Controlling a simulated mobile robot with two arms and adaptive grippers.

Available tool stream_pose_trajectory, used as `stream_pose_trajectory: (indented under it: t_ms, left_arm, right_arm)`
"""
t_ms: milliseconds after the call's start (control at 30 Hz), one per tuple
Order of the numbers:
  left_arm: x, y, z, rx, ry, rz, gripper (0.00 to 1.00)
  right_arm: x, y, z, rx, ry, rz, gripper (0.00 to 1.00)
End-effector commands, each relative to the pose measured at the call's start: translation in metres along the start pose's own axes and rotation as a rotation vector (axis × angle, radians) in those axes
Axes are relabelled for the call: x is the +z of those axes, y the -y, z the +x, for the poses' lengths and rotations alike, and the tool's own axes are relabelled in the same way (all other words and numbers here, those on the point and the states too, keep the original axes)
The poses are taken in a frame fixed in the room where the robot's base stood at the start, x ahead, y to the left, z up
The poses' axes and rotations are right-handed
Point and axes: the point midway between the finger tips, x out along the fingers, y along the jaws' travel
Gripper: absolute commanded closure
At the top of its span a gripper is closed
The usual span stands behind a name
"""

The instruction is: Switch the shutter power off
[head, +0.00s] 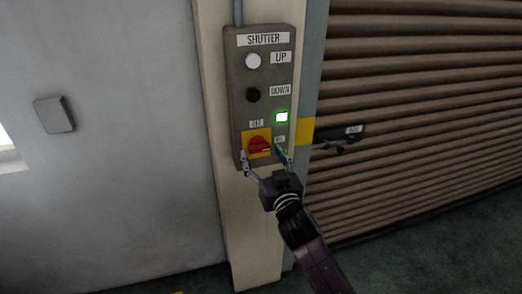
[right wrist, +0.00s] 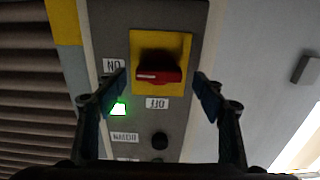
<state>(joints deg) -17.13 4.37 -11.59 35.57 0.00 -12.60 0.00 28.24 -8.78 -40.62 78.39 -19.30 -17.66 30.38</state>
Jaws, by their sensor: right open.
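The shutter control box (head: 238,80) is a grey panel on a cream post, with a white UP button (head: 253,61) and a black DOWN button (head: 253,94). A green lamp (head: 282,117) is lit. Below is a red rotary switch (head: 259,147) on a yellow plate, its handle pointing toward the ON label. My right gripper (head: 267,160) is open, its fingers either side of the switch. In the right wrist view the switch (right wrist: 158,72) appears upside down between the open fingers, ahead of them, with no visible contact. My left gripper is not in view.
A brown roller shutter (head: 430,90) fills the right side, with a dark labelled handle (head: 340,138) near its left edge. A small grey box (head: 54,115) is on the pale wall at left. The floor in front is dark.

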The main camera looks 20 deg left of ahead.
Motion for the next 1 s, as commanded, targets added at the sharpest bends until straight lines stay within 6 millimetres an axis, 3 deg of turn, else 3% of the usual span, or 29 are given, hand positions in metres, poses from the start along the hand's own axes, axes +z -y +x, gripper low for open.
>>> stream_pose_trajectory:
  t_ms: [200,600,1000]
  left_arm:
    - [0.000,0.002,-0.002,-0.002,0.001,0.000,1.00]
    - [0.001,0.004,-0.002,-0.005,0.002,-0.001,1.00]
    - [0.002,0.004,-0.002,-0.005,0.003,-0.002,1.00]
  right_arm:
    - [0.000,-0.001,0.016,0.001,0.001,0.000,0.36]
    - [0.001,-0.001,0.020,0.001,0.001,0.000,0.36]
    - [0.001,-0.001,0.020,0.001,0.001,0.000,0.78]
